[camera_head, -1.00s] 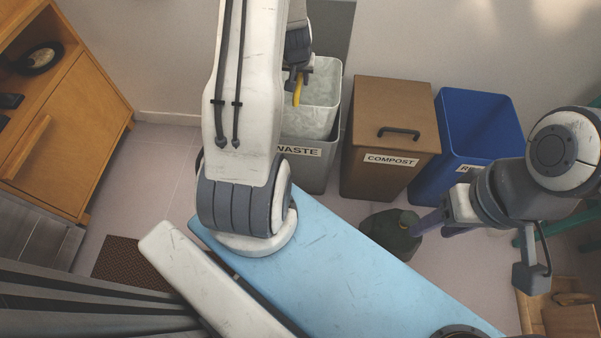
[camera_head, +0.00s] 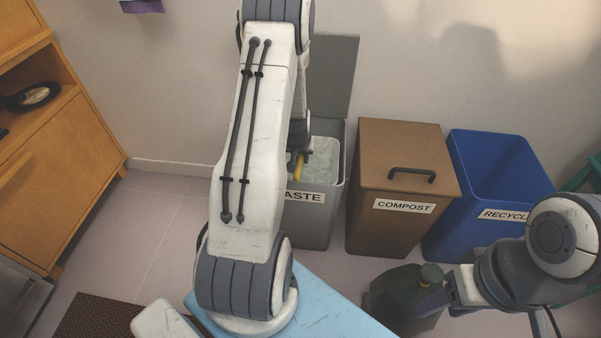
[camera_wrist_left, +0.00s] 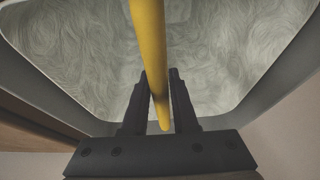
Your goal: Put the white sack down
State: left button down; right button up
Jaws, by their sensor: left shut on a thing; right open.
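The white sack (camera_head: 322,158) is pale and crumpled and sits inside the grey WASTE bin (camera_head: 312,225), its top around the level of the bin's rim. The left wrist view looks down on the wrinkled sack (camera_wrist_left: 85,60), framed by the rim. My left gripper (camera_head: 299,158) is over the bin, largely hidden by my own arm. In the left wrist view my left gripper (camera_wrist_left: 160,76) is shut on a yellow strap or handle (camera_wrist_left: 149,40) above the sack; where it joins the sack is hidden. My right gripper (camera_head: 436,298) is at the lower right, by a dark green jug.
The brown COMPOST bin (camera_head: 400,225), lidded, and the open blue RECYCLE bin (camera_head: 455,235) stand right of the WASTE bin. The dark green jug (camera_head: 392,298) is in front of them. A wooden cabinet (camera_head: 70,170) is at left. Floor between cabinet and bins is clear.

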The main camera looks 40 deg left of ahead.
pick_arm(q)
jog(key=shift+f+b, duration=0.9)
jog(key=shift+f, duration=1.15)
jog(key=shift+f+b, duration=0.3)
jog(key=shift+f, duration=0.2)
jog(key=c, duration=0.7)
grip_release()
